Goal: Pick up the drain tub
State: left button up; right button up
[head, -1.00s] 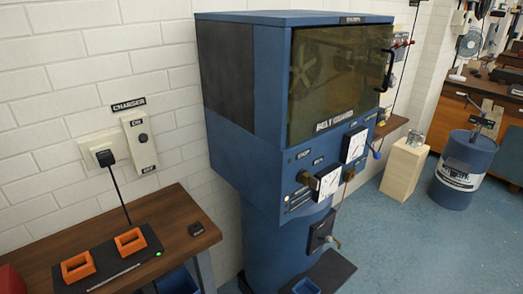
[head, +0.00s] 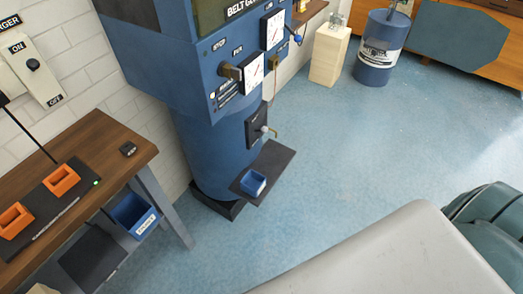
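A small blue open-topped tub (head: 253,183), which I take as the drain tub, sits upright on a dark flat shelf (head: 282,160) at the foot of the blue machine (head: 200,150). A drain tap (head: 266,130) sticks out from the machine's black plate just above the tub. The inside of the tub looks empty, though it is small in view. Neither of my grippers shows in the head view, and nothing holds the tub.
A wooden table (head: 110,143) at left carries orange holders (head: 62,180) on a dark mat. A labelled blue bin (head: 133,214) stands beneath it. A pale wooden block (head: 328,55) and blue drum (head: 381,48) stand farther back. Floor right of the shelf is clear.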

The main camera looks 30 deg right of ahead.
aim_at(253, 184)
jog(key=z, duration=0.7)
jog(key=i+l, duration=0.1)
jog(key=l, duration=0.15)
jog(key=i+l+u, duration=0.1)
jog(key=l, duration=0.15)
